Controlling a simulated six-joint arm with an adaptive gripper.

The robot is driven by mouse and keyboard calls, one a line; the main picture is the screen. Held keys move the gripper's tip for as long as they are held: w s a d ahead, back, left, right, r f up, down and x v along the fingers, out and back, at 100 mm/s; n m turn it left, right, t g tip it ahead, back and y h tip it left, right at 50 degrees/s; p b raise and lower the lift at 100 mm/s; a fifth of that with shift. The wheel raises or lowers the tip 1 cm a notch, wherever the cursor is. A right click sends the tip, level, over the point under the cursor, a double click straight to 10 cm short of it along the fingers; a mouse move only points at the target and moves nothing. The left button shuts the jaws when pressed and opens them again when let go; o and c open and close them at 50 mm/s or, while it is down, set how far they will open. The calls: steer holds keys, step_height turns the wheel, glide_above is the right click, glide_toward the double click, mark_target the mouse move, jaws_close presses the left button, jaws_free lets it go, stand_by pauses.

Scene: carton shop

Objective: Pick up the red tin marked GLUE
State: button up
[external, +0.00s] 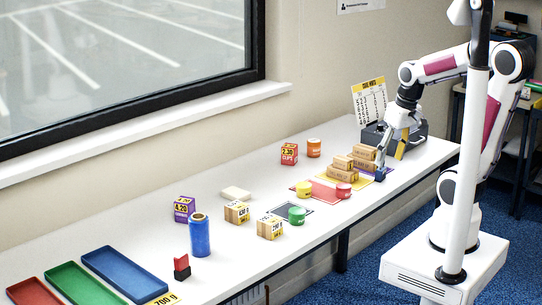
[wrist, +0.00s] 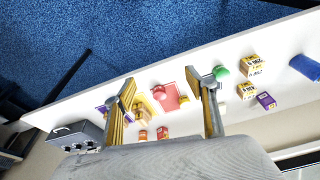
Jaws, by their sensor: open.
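A small red tin (external: 343,190) stands upright at the right edge of the red mat (external: 320,192). Its label is too small to read. In the wrist view the red tin (wrist: 159,92) shows between my fingers, some distance beyond them. My gripper (external: 380,174) is over the far right part of the table, to the right of the red tin and beside the stacked cartons. In the wrist view my gripper (wrist: 162,78) is open, with nothing between its fingertips.
Brown cartons (external: 342,172) are stacked on a yellow mat just left of my gripper. A yellow tin (external: 304,188), green tin (external: 296,215) and orange tin (external: 314,147) stand nearby. A blue cylinder (external: 200,235) and coloured trays (external: 125,272) are at left. The table's front edge is close.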

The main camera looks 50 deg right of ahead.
steer(key=w+d+f+n+g+y, duration=0.2)
steer(key=w+d+f+n, duration=0.4)
steer(key=w+f, duration=0.5)
steer(key=n, duration=0.6)
glide_above(347, 185)
steer(key=s+d, duration=0.1)
steer(key=d, duration=0.1)
steer(key=shift+s+a+f+n+t+y, duration=0.1)
steer(key=shift+a+f+n+t+y, duration=0.2)
steer(key=shift+n+t, duration=0.2)
steer(key=shift+f, duration=0.1)
steer(key=shift+x, duration=1.2)
